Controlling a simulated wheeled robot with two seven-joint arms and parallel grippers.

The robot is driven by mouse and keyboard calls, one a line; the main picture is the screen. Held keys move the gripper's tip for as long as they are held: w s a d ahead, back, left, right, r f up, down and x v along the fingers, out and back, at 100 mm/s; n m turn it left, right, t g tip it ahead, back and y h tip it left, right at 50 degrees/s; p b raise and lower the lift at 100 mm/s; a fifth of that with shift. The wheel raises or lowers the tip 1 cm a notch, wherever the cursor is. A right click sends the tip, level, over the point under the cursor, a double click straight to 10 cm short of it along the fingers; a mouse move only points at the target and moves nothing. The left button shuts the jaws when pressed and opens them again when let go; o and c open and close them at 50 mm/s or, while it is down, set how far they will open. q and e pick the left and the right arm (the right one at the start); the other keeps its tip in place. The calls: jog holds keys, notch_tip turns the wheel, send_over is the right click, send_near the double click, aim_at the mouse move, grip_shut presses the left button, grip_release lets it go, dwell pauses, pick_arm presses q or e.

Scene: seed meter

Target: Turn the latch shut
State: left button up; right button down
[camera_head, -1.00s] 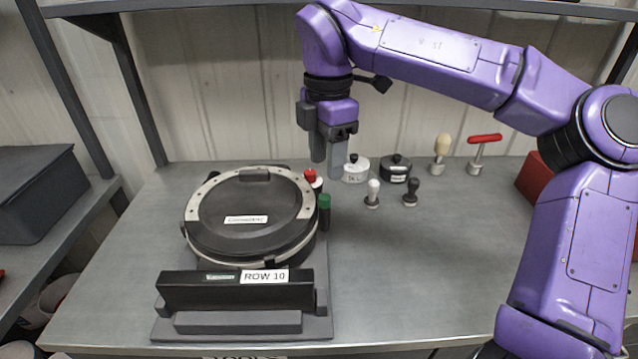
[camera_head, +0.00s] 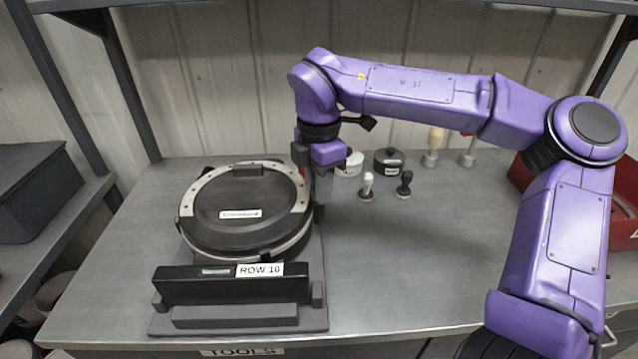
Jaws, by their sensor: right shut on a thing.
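The seed meter (camera_head: 213,229) is a round black unit with a pale ring, its lid closed, on a grey base at the left of the bench. My right gripper (camera_head: 320,194) points down at the meter's right edge. It is shut on what looks like the green-topped knob (camera_head: 322,186), whose green shows faintly between the fingers. A bit of the red-topped knob (camera_head: 302,171) shows just left of the gripper. The fingers hide most of both knobs, so I cannot tell which way the latch is turned. My left gripper is not in view.
A black bar labelled ROW 10 (camera_head: 232,290) stands in front of the meter. White and black lidded pots (camera_head: 389,162) and small-handled tools (camera_head: 404,185) stand behind and right of the gripper. A red bin (camera_head: 622,215) is far right. The bench's right middle is clear.

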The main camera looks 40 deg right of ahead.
jog(key=shift+n, duration=0.3)
jog(key=n+p, duration=0.1)
jog(key=n, duration=0.2)
jog(key=shift+r+n, duration=0.1)
jog(key=shift+n, duration=0.2)
jog(key=n+p, duration=0.2)
jog(key=n, duration=0.2)
jog(key=shift+r+n, duration=0.1)
jog(key=shift+n, duration=0.2)
jog(key=n+p, duration=0.4)
jog(key=n, duration=0.1)
jog(key=shift+r, duration=0.1)
jog(key=shift+n+p, duration=1.4)
jog(key=shift+n, duration=0.6)
jog(key=shift+f, duration=0.25)
jog(key=c, duration=0.9)
grip_release()
jog(key=shift+c, duration=0.2)
